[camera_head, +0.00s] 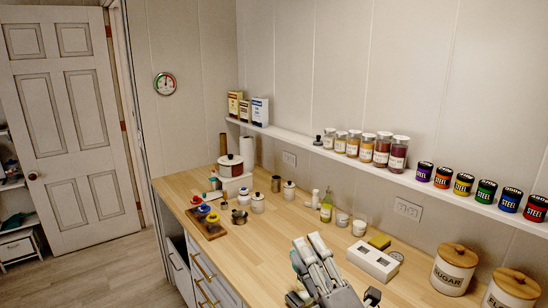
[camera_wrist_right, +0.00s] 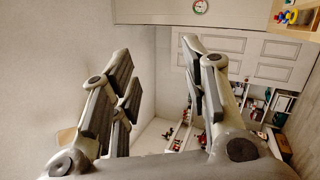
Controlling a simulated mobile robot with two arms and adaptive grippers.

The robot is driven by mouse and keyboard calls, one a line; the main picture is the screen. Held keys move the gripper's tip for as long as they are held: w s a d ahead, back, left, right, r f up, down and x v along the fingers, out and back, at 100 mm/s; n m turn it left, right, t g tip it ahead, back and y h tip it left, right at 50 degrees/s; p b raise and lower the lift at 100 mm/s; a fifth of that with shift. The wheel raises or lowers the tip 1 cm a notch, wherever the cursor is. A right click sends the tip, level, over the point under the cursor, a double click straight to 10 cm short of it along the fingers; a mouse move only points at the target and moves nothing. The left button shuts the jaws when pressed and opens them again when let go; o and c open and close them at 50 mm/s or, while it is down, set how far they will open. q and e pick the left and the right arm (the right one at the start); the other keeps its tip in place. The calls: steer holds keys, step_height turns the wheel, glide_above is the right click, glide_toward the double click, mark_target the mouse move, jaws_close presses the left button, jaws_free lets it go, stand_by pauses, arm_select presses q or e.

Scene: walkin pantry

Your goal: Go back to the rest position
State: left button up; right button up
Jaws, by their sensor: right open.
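My right gripper (camera_head: 308,246) rises from the bottom of the head view, over the front part of the wooden counter (camera_head: 345,222). Its fingers point up and away in the picture. In the right wrist view the same gripper (camera_wrist_right: 155,58) has its two fingers spread wide apart, with nothing between them. Beyond them that view shows bare wall, the panelled door (camera_wrist_right: 240,50) and floor. My left gripper is in neither view.
A tray (camera_head: 206,227) with colored items, a pot (camera_head: 231,168) and small jars stand further back. A wall shelf (camera_head: 415,177) holds jars and cans. Floor at left is clear.

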steer(key=s+d+f+m+g+h, duration=0.3)
steer(key=d+f+m+h, duration=0.25)
steer(key=f+m, duration=0.3)
steer(key=s+d+f+m+g+h, duration=0.2)
steer(key=d+f+m+g+h, duration=0.15)
steer(key=d+f+m, duration=0.5)
steer(key=s+f+m+g, duration=0.3)
steer(key=s+f+g, duration=0.2)
steer(key=s+f, duration=0.45)
steer(key=s+f+m+g, duration=0.2)
steer(key=s+f+g, duration=0.35)
steer(key=s, duration=0.65)
step_height(320, 180, down, 34)
steer(key=s+g+b, duration=0.1)
steer(key=s+b, duration=0.2)
steer(key=b, duration=0.3)
steer(key=s+d+f+g+b, duration=0.1)
steer(key=s+d+f+b, duration=0.2)
steer(key=s+f, duration=1.3)
step_height(320, 180, down, 3)
steer(key=shift+r+h+b, duration=0.1)
steer(key=shift+h+b, duration=0.2)
steer(key=shift+b, duration=0.2)
